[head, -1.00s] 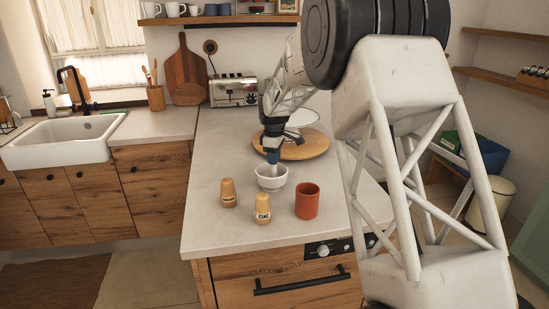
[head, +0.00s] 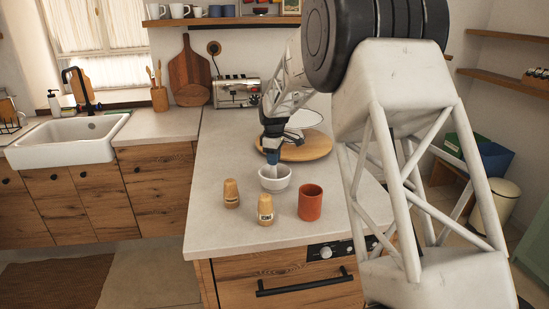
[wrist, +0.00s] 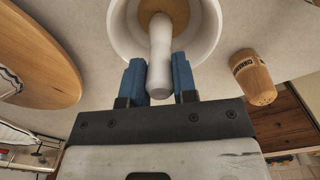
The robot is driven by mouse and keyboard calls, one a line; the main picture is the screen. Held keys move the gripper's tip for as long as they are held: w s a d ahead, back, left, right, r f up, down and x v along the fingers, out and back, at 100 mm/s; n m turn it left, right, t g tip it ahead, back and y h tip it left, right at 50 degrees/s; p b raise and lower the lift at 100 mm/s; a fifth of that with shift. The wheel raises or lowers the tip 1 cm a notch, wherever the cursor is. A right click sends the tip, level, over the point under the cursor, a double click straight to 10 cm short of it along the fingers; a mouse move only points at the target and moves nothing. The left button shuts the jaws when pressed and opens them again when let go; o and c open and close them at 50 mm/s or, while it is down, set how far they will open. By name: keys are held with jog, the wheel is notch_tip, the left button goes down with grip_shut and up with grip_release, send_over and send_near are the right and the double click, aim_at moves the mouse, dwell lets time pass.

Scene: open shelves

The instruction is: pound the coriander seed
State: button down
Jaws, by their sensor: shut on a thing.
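A white mortar (head: 275,184) stands on the pale counter; its rim also shows at the top of the wrist view (wrist: 120,38). Brownish contents (wrist: 150,12) show in its bowl, partly hidden by the pestle. My gripper (head: 272,157) is above the mortar with its blue fingers pointing down. In the wrist view the fingers (wrist: 158,75) are shut on a pale pestle (wrist: 160,50), whose far end is down inside the bowl. Two tan shakers stand in front of the mortar, one at the left (head: 231,194) and one nearer (head: 265,210). Their labels are hard to read.
A terracotta cup (head: 310,203) stands right of the nearer shaker. A round wooden board (head: 305,150) with a white thing on it lies behind the mortar. A toaster (head: 236,92) is at the back.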

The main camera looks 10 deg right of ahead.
jog(key=shift+s+a, duration=0.25)
jog(key=shift+s, duration=0.05)
jog(key=shift+s+d, duration=0.1)
jog(key=shift+s, duration=0.1)
dwell(0.4)
jog(key=shift+s+d+f, duration=0.1)
jog(key=shift+s+d, duration=0.2)
jog(key=shift+f, duration=0.1)
dwell(0.4)
jog(key=shift+d, duration=0.2)
jog(key=shift+w+d, duration=0.3)
jog(key=shift+w, duration=0.1)
jog(key=shift+a, duration=0.5)
dwell(0.4)
